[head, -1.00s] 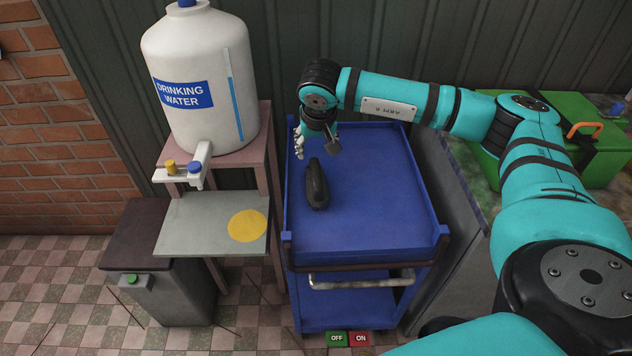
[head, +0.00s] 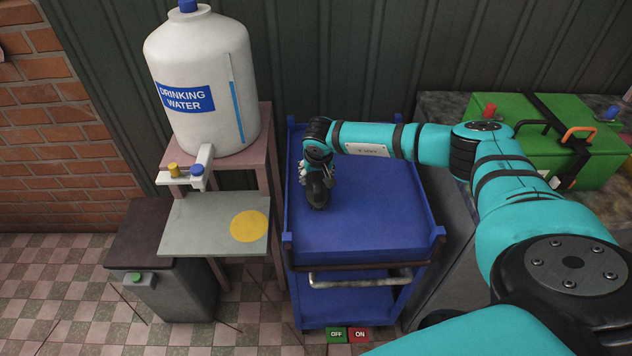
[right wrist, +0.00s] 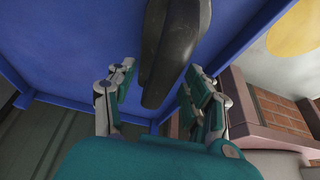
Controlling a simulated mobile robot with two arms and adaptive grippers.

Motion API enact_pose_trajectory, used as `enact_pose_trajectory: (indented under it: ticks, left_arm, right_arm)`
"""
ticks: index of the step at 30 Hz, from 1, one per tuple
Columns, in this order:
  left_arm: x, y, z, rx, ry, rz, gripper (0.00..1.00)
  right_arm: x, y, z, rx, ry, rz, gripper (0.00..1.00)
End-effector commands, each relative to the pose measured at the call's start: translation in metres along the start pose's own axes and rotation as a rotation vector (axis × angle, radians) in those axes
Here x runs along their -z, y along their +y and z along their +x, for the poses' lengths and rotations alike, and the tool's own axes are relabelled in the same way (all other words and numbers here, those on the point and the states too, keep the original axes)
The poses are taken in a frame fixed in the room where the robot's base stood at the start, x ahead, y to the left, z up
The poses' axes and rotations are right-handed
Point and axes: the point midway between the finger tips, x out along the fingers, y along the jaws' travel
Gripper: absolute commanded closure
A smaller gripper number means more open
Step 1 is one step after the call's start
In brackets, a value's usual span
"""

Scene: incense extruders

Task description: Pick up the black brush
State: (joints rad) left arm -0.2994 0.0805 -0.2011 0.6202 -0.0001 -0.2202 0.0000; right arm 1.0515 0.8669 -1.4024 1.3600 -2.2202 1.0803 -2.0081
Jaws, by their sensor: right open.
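The black brush (head: 317,192) lies on the top of the blue cart (head: 370,215), partly hidden by my right wrist and gripper in the head view. In the right wrist view the brush (right wrist: 172,50) reaches from the top edge down between the two fingers. My right gripper (right wrist: 155,90) is open, with one finger on each side of the brush's near end and gaps showing. In the head view my right gripper (head: 317,175) is over the far part of the brush. I cannot tell its exact height above it. My left gripper is not in view.
A white drinking water tank (head: 203,85) stands on a stand left of the cart, above a grey shelf (head: 195,225) with a yellow disc. A green box (head: 545,140) sits on a counter at the right. The cart has raised side rails; its right part is clear.

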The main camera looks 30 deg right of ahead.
Motion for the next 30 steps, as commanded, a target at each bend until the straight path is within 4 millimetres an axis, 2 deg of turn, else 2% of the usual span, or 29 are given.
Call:
enact_pose_trajectory:
  ticks: [8, 20, 30]
  left_arm:
    - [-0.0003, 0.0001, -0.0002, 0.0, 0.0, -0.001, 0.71]
    - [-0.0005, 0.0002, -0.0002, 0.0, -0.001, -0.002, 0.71]
    - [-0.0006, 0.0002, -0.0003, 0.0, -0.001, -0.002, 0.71]
  right_arm:
    - [0.0002, -0.0002, 0.0039, 0.001, 0.001, -0.001, 0.48]
    - [0.0003, -0.0001, 0.0036, 0.001, 0.001, 0.0, 1.0]
    - [0.0009, -0.0002, 0.0032, 0.001, 0.002, 0.0, 1.0]
